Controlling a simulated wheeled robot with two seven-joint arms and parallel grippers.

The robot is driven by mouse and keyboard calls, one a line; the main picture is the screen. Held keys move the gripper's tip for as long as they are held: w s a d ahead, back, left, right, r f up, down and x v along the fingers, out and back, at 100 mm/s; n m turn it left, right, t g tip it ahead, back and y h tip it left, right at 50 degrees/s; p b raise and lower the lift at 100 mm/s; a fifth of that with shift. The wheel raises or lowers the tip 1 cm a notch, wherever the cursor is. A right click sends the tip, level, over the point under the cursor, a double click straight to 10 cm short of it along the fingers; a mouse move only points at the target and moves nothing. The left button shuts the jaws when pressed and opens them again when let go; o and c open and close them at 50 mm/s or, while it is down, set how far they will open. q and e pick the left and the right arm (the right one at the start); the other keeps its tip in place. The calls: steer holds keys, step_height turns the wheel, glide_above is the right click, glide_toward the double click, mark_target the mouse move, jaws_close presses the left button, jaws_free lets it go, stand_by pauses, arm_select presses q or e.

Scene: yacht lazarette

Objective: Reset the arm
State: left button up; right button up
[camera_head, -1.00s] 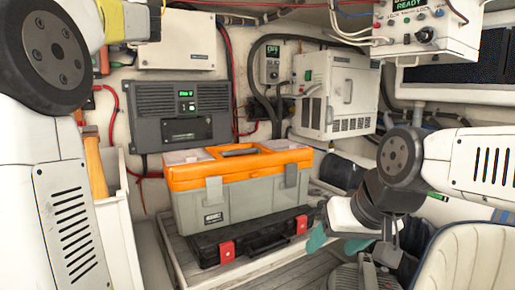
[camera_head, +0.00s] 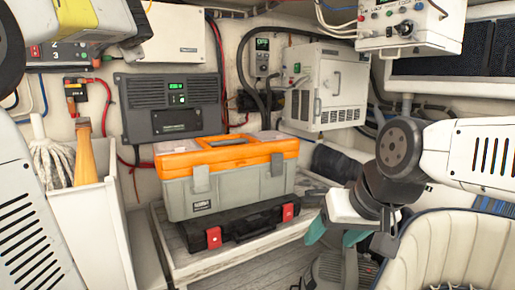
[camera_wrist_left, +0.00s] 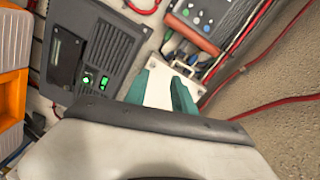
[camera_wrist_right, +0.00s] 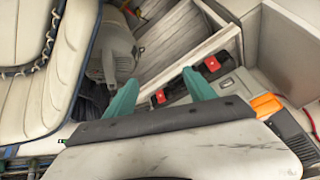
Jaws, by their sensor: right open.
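My left arm shows only in part at the left edge of the head view, and its fingers are not visible there. In the left wrist view the teal fingers of my left gripper (camera_wrist_left: 160,92) stand apart, with a white surface beyond the gap. My right arm (camera_head: 470,155) reaches in from the right in the head view.
A white bin (camera_head: 88,225) with a mop (camera_head: 50,160) is at the left. A cream seat (camera_head: 450,250) is close to my right arm. Wall boxes fill the back.

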arm_select(q)
steer(key=s+d+f+n+g+h, duration=0.2)
steer(key=s+d+f+g+h, duration=0.1)
steer(key=s+d+f, duration=0.4)
steer(key=s+d+f+n+g+h, duration=0.3)
steer(key=s+d+f, duration=0.5)
steer(key=s+f, duration=0.5)
steer(key=s+d+f+n+g+h, duration=0.2)
steer(key=s+d+f+h, duration=0.3)
steer(key=s+f, duration=0.5)
step_height(320, 180, down, 8)
steer(key=d, duration=0.2)
steer(key=shift+d+f+n+g, duration=0.25)
steer(key=shift+d+n+g, duration=0.05)
steer(key=shift+d+g, duration=0.1)
